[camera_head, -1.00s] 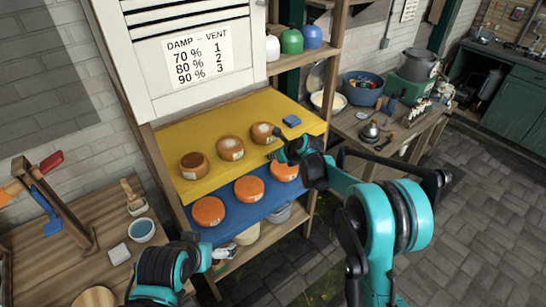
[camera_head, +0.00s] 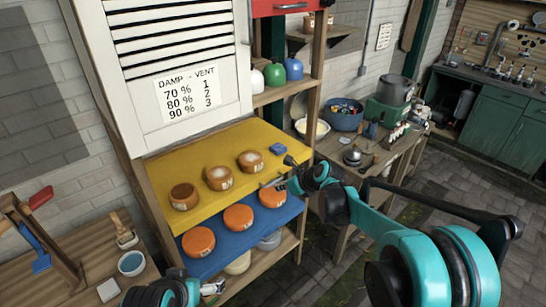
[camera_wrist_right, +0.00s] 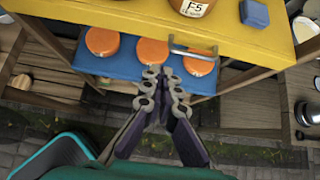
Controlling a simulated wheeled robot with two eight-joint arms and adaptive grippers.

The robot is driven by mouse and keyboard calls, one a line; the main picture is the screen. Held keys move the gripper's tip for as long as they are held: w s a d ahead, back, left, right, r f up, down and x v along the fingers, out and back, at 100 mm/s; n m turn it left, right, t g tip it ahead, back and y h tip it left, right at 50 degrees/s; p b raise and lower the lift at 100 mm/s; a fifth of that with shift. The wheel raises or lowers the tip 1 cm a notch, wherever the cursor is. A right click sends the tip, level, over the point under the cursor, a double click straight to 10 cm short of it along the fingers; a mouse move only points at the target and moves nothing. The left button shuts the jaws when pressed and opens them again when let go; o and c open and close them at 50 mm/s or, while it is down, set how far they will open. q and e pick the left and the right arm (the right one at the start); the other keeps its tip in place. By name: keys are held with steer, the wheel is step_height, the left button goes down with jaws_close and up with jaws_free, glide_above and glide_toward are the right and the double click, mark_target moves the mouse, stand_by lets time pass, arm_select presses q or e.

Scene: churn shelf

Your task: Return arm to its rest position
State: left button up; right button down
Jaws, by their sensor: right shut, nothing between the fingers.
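My right gripper (camera_head: 284,182) is at the front edge of the yellow board (camera_head: 215,208), near its right end. In the right wrist view its two fingers (camera_wrist_right: 160,76) are together and empty. They lie below and left of a metal handle (camera_wrist_right: 192,49) on the board's front, apparently apart from it. The right arm reaches in from the lower right, with its elbow bent. My left gripper (camera_head: 213,288) is low at the bottom edge, in front of the shelf; its fingers are too small and cut off to judge.
Three brown cheeses stand on the yellow board, and three orange ones on the blue board (camera_head: 222,253) below. A slatted vent door (camera_head: 183,75) is above left. A side bench (camera_head: 385,160) with pots stands right. Paved floor (camera_head: 450,180) is open beyond it.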

steer(key=s+d+r+n+h+b, duration=0.1)
steer(key=s+d+n+h+b, duration=0.15)
steer(key=s+n, duration=0.55)
steer(key=s+d+r+n+h+b, duration=0.1)
steer(key=s+d+n, duration=0.4)
steer(key=s, duration=0.4)
steer(key=s+d+f+n+h+b, duration=0.1)
steer(key=s+d+f+n, duration=0.2)
steer(key=s+n, duration=0.4)
steer(key=s+d+f+n+h+b, duration=0.1)
steer(key=s+f+n, duration=0.3)
steer(key=s+n, duration=0.4)
steer(key=shift+s+d+f+b, duration=0.15)
steer(key=shift+s+d+b, duration=0.15)
steer(key=shift+s+d, duration=0.5)
steer(key=shift+w+d+h, duration=0.1)
steer(key=shift+w+h, duration=0.1)
steer(key=shift+h, duration=0.05)
